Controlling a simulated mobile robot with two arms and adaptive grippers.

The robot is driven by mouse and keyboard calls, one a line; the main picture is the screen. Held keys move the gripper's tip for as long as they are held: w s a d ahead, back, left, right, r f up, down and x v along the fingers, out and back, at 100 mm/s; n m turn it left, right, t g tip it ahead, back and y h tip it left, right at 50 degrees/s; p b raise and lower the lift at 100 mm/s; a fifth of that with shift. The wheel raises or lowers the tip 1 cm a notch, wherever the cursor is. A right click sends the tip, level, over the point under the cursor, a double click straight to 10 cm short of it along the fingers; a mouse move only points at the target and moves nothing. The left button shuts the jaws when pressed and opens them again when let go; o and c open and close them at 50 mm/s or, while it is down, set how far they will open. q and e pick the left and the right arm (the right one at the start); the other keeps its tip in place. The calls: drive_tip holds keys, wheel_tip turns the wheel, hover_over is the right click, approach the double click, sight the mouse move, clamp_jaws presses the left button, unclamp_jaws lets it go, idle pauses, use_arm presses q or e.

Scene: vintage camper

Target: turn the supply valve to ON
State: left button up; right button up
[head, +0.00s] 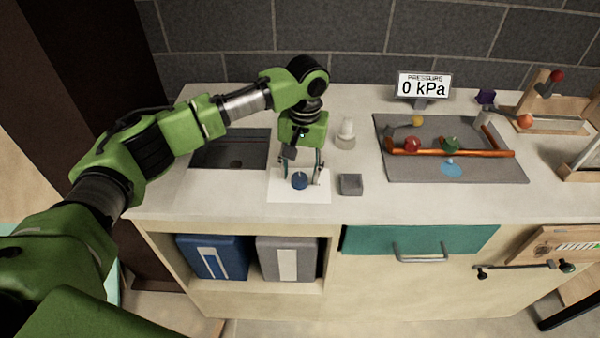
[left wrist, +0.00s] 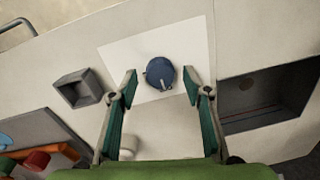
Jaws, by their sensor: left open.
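A copper pipe (head: 480,153) runs across a grey mat at right, with a red knob (head: 412,144), a green knob (head: 451,144) and a yellow knob (head: 417,121) by it. No label shows which is the supply valve. A pressure display (head: 424,86) reads 0 kPa. My left gripper (head: 303,174) points down over a white sheet (head: 315,194), away from the pipe. It is open and empty. A round dark blue piece (left wrist: 160,72) with small prongs lies on the sheet, between and just beyond the fingertips in the left wrist view. My right gripper is out of view.
A small grey square tray (head: 351,185) sits right of the sheet. A pale bottle-like thing (head: 346,133) stands behind it. A dark sink recess (head: 232,150) is at left. Wooden stands with red (head: 557,76) and orange (head: 525,121) balls are at far right.

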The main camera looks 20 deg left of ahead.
use_arm(q)
drive_tip(key=shift+f, duration=0.9)
drive_tip(key=shift+c, duration=0.7)
drive_tip(key=c, duration=1)
drive_tip(key=shift+o, duration=0.2)
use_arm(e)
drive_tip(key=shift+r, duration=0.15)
use_arm(q)
drive_tip(key=shift+r, duration=0.1)
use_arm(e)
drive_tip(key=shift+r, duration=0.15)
